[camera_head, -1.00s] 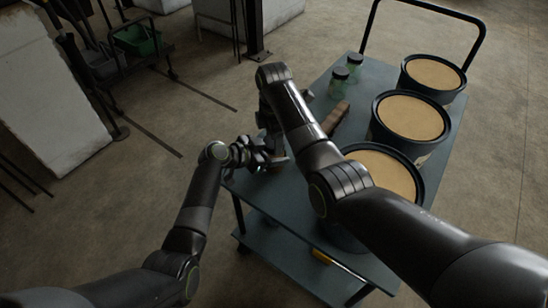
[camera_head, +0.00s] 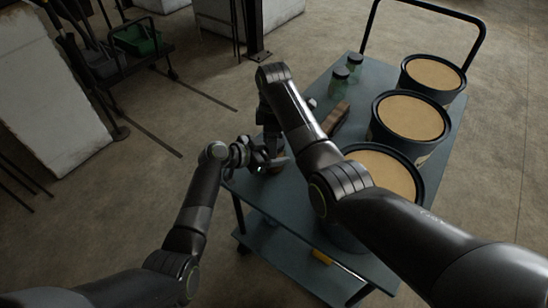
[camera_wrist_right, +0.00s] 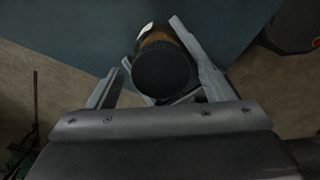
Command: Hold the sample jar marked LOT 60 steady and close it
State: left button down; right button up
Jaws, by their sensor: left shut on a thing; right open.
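In the right wrist view a jar with a round dark lid (camera_wrist_right: 162,72) is seen nearly end-on, with a strip of amber body behind the lid. It is between the two fingers of my right gripper (camera_wrist_right: 150,42), which are spread apart around it. In the head view my left gripper (camera_head: 266,160) is shut on the jar at the near left corner of the cart top. The jar is mostly hidden there by the grippers. My right forearm comes down over it from above. No LOT 60 marking is readable, and I cannot tell how the lid is seated.
The blue-grey cart top (camera_head: 377,80) also bears two greenish jars with dark lids (camera_head: 338,80) (camera_head: 354,65), a brown block (camera_head: 336,118) and three dark buckets with tan tops (camera_head: 411,116). A cart with a green bin (camera_head: 137,40) stands at the far left.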

jog(key=shift+r, duration=2.3)
jog(key=shift+c, duration=0.2)
jog(key=r+n, duration=0.1)
jog(key=n, duration=0.2)
jog(key=shift+r, duration=0.35)
jog(key=r+n, duration=0.1)
jog(key=n, duration=0.3)
jog(key=shift+r, duration=0.35)
jog(key=shift+f, duration=4.05)
jog(key=shift+c, duration=0.2)
